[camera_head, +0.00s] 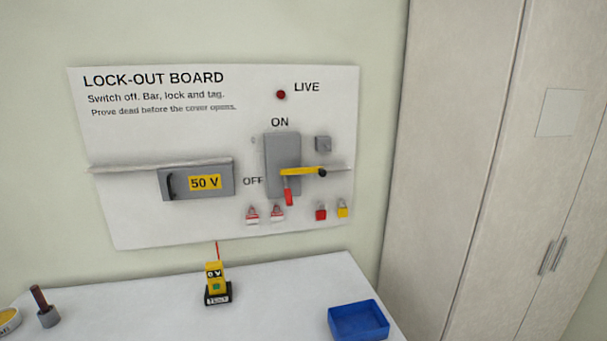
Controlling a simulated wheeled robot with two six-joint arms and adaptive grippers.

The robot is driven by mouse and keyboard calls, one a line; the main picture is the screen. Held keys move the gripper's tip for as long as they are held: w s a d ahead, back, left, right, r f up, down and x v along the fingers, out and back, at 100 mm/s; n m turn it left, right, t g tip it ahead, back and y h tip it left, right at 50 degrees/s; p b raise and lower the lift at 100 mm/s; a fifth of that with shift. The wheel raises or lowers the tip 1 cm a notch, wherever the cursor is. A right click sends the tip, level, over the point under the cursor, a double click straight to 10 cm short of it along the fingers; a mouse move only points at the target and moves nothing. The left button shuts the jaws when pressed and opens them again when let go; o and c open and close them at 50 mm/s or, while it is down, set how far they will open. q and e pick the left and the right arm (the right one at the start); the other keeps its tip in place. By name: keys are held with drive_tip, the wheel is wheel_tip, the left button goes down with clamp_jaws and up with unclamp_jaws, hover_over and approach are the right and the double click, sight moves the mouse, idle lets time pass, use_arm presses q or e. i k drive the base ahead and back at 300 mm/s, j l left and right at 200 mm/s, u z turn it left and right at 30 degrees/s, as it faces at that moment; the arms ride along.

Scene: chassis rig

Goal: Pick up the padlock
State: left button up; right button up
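A small red padlock (321,213) hangs low on the white lock-out board (130,140), below the grey switch box. A small yellow padlock (342,209) hangs just to its right. The frame does not tell which one the task means. The switch box (282,150) has a red handle (288,197) pointing down, by OFF. A yellow bar (302,171) lies across the box's lower part. Neither of my grippers is in view.
Two red-and-white tags (252,215) hang left of the padlocks. A blue tray (358,321) is at right, and a grey-based post (47,317) at left. Tall cabinets (460,150) stand at right.

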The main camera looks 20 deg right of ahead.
sight(321, 215)
drive_tip(key=l+u, duration=0.3)
drive_tip(key=l, duration=0.15)
drive_tip(key=k+l+u, duration=0.15)
drive_tip(key=l+u, duration=0.2)
drive_tip(key=k+l+u, duration=0.3)
drive_tip(key=l, duration=0.2)
drive_tip(key=i, duration=0.1)
